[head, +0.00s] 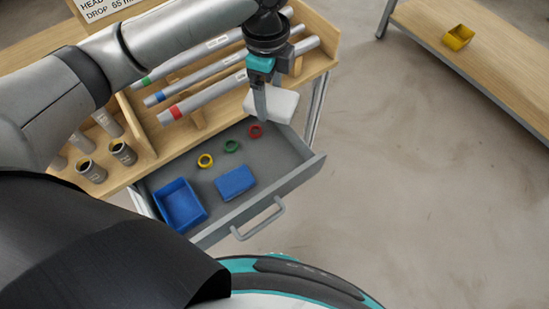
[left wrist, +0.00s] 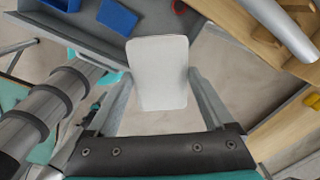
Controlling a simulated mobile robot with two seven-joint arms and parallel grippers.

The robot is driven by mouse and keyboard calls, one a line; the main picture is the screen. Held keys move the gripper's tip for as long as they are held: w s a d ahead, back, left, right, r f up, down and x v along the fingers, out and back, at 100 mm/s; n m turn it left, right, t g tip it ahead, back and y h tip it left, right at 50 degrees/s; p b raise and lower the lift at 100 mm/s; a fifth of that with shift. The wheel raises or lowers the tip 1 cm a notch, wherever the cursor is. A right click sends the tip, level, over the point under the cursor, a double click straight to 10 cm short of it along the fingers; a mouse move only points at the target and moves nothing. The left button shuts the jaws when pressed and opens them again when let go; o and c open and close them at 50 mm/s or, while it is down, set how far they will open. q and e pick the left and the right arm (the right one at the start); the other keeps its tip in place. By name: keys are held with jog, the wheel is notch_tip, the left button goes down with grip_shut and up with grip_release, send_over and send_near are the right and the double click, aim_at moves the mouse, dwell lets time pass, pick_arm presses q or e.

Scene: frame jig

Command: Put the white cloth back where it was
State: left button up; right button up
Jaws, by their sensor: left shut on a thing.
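The white cloth (head: 271,103) is a folded pad held in my left gripper (head: 262,108), above the back right part of the open drawer. In the left wrist view the cloth (left wrist: 159,73) sits between the two fingers of the left gripper (left wrist: 158,88). The grey drawer (head: 222,158) is pulled out below the bench. In it are a blue open box (head: 180,204), a blue block or cloth (head: 235,183), and yellow (head: 205,161), green (head: 232,146) and red (head: 255,131) rings. My right gripper is not in view.
A wooden bench rack (head: 196,118) holds tubes with green, blue and red bands behind the drawer. Dark-topped cylinders (head: 124,153) stand at its left. A table (head: 480,50) with a yellow bin (head: 458,38) is at the upper right. The floor between is clear.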

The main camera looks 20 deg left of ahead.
pick_arm(q)
jog(key=f+m, duration=0.1)
jog(key=m, duration=0.1)
jog(key=f+m, duration=0.1)
jog(key=m, duration=0.1)
jog(key=f+m, duration=0.2)
jog(key=shift+w+d+f+m, duration=0.1)
jog(key=shift+w+d+m, duration=0.2)
jog(key=shift+d, duration=0.1)
jog(key=b, duration=0.5)
send_over(274, 159)
notch_tip(274, 159, down, 15)
jog(key=shift+r, duration=0.1)
jog(key=shift+f+b, duration=0.3)
jog(key=shift+f, duration=0.55)
notch_tip(274, 159, down, 4)
jog(key=shift+r+b, duration=0.25)
jog(key=shift+b, duration=0.45)
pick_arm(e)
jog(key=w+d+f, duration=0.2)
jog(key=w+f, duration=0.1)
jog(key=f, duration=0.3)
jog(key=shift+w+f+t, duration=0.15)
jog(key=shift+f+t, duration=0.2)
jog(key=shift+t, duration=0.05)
